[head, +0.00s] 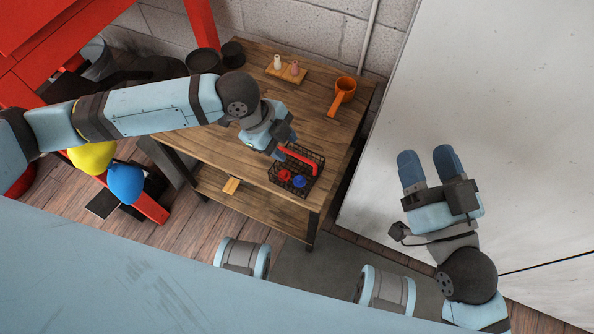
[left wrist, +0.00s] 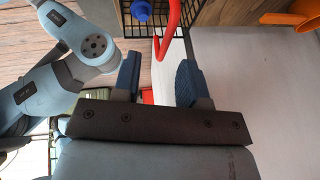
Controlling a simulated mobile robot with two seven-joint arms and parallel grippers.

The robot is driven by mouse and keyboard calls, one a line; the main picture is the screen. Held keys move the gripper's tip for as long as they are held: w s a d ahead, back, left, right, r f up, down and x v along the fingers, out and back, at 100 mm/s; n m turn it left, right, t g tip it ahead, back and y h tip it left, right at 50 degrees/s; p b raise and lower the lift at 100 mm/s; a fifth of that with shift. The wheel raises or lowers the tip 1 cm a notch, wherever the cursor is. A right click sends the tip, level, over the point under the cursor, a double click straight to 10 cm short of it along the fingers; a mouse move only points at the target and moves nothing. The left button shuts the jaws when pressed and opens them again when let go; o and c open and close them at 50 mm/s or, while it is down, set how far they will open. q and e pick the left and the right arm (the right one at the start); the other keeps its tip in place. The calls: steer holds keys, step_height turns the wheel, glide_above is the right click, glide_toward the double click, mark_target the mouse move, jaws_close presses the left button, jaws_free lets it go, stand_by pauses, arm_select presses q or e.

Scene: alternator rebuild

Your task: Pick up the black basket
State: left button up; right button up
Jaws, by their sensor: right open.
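The black basket (head: 291,190) is a wire basket with a red handle (head: 300,160), standing at the front right corner of the wooden table. A red item (head: 285,176) and a blue item (head: 299,181) sit inside it. My left gripper (head: 284,146) is at the basket's back left, close to the handle. In the left wrist view its fingers (left wrist: 158,72) are apart, with the red handle (left wrist: 166,35) between or just beyond the tips; contact is not visible. The basket (left wrist: 127,28) is partly cut off there. My right gripper (head: 428,162) is open and empty, away from the table at the right.
An orange cup (head: 346,86) with a handle stands near the table's back right. A wooden tray (head: 276,74) with small bottles and a dark cup (head: 232,53) are at the back. A wooden piece (head: 232,185) lies on the lower shelf. A pale panel (head: 440,90) fills the right.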

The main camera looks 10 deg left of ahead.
mark_target(296, 155)
arm_select(q)
steer(key=b+x, duration=0.1)
steer(key=x, duration=0.1)
steer(key=b+x, duration=0.1)
steer(key=x, duration=0.1)
steer(key=b+x, duration=0.1)
steer(key=x, duration=0.1)
steer(key=shift+w+d+f, duration=0.1)
steer(key=shift+w+d, duration=0.15)
steer(key=shift+w, duration=0.05)
arm_select(e)
steer(key=shift+g, duration=0.9)
steer(key=f, duration=0.4)
steer(key=shift+w+a+f, duration=0.15)
steer(key=shift+a+f, duration=0.05)
steer(key=shift+a, duration=0.05)
arm_select(q)
steer(key=shift+c, duration=0.2)
jaws_close()
